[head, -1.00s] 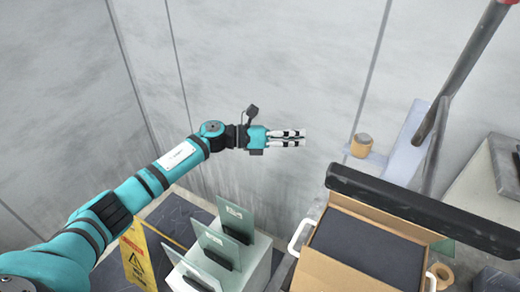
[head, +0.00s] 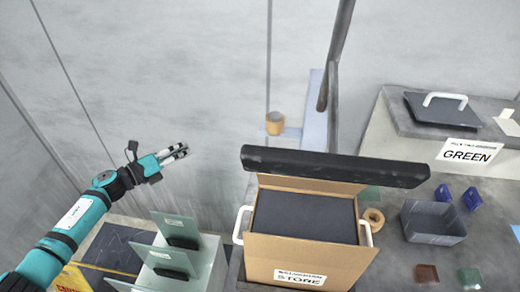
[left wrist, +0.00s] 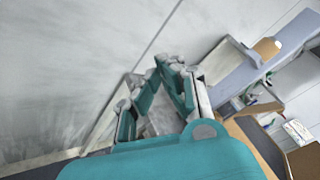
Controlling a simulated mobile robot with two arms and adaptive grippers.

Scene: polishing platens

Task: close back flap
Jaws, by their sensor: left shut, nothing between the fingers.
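A cardboard box (head: 300,258) labelled STORE stands at lower centre in the head view, with white handles on its sides. A dark flat pad fills its top. The back flap (head: 300,184) stands up at the rear edge, its upper part hidden by a long black bar (head: 335,166). My left gripper (head: 184,151) is shut and empty, in the air left of the box and apart from it. In the left wrist view its fingers (left wrist: 168,98) show, with part of the box (left wrist: 305,160) at lower right. My right gripper is not in view.
Glass plates (head: 172,262) stand in a rack left of the box, near a yellow sign (head: 72,280). An orange-brown cup-like object (head: 274,124) sits behind. On the right are a tape ring (head: 374,218), a grey bin (head: 432,224) and a case (head: 400,125) labelled GREEN.

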